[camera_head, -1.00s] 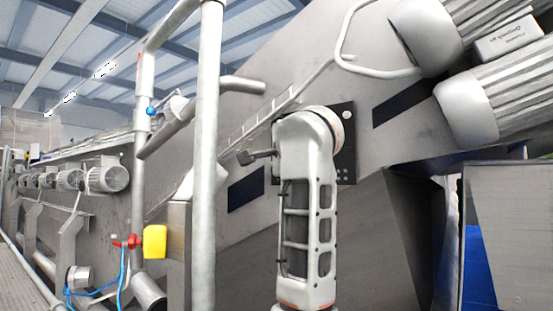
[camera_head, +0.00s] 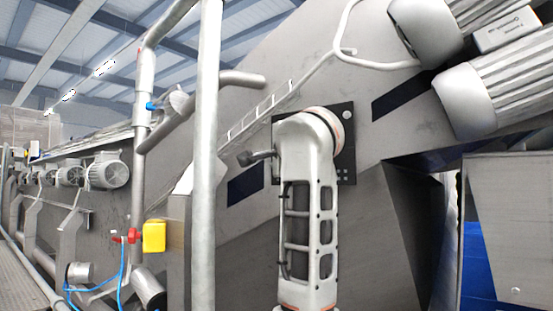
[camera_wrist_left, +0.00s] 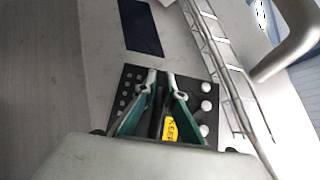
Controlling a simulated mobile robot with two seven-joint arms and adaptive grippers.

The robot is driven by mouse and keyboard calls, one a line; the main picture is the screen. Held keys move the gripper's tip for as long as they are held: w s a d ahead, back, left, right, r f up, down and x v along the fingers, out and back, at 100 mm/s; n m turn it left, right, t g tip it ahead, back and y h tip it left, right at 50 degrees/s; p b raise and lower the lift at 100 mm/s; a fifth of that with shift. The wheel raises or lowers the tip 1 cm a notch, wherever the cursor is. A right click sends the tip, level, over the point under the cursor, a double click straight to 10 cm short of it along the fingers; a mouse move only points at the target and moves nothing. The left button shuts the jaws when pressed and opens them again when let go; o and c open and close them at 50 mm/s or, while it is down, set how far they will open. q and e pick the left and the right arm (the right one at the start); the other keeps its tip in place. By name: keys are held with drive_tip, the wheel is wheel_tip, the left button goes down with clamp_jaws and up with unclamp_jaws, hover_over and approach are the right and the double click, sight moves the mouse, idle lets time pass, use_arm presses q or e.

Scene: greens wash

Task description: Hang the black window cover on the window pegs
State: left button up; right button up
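The black window cover (camera_head: 346,138) is a square dark plate in front of the sloping metal wall, partly hidden by my left wrist. In the left wrist view the cover (camera_wrist_left: 204,70) has three large pale round spots on one side and several small ones on the other; holes or pegs, I cannot tell. My left gripper (camera_wrist_left: 161,78) has its green-sided fingers close together around a black part of the cover, beside a yellow tag (camera_wrist_left: 171,127). Dark window openings (camera_head: 245,186) (camera_head: 400,96) show on both sides of the cover. My right gripper is out of view.
A vertical pipe post (camera_head: 207,150) and a bent pipe (camera_head: 240,80) stand left of my arm. A ladder-like rail (camera_head: 260,108) runs up the slope. Large motors (camera_head: 490,95) are at upper right. A yellow box (camera_head: 154,236) sits low on the left.

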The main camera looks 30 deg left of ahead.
use_arm(q)
drive_tip(key=o, duration=0.3)
drive_tip(key=shift+f, duration=0.1)
